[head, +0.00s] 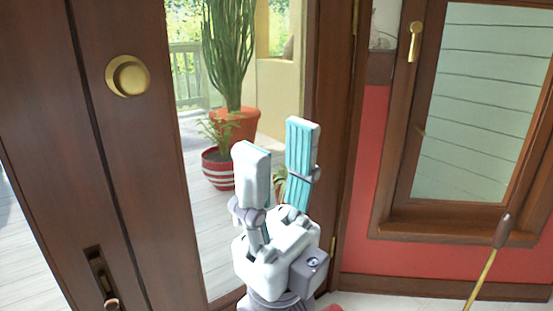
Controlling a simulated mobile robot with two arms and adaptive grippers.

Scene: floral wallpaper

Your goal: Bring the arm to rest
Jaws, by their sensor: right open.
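My right gripper (279,168) is in the middle of the head view, pointing upward. Its two pale fingers with teal pads stand apart, and nothing is between them. It is in front of the gap beside a dark wooden door. My left gripper does not show.
The dark wooden door (128,190) with a round brass knob (128,75) stands at the left. Beyond the gap is a deck with a tall cactus in an orange pot (235,126) and a striped pot (222,168). A wood-framed window (480,100) is in the red wall (365,180) at the right.

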